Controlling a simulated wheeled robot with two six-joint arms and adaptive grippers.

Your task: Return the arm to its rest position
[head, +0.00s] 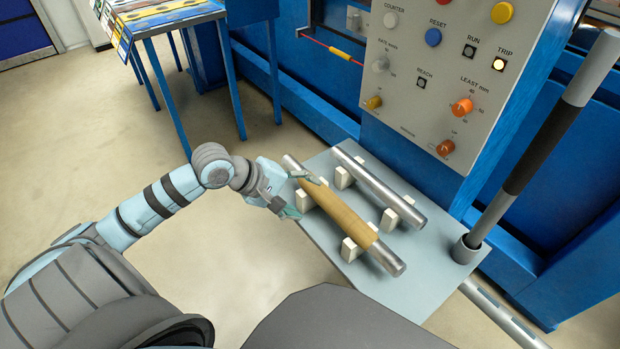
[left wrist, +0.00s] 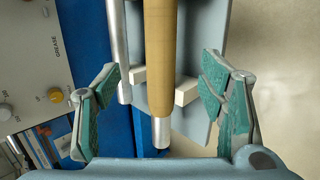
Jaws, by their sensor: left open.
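In the left wrist view the gripper's fingers (left wrist: 158,102) stand wide apart, one on each side of the wound rod (left wrist: 159,40), with gaps and nothing gripped. The wound rod lies on white blocks (head: 355,249) on a grey shelf (head: 420,287). A bare metal rod (head: 378,186) lies parallel behind it on its own blocks. My left arm comes in from the left, bent at the elbow. My right gripper is not in view.
A grey control panel (head: 440,75) on the blue machine (head: 300,105) rises behind the shelf. A blue table (head: 165,22) stands at the back left. Floor left of the shelf is clear.

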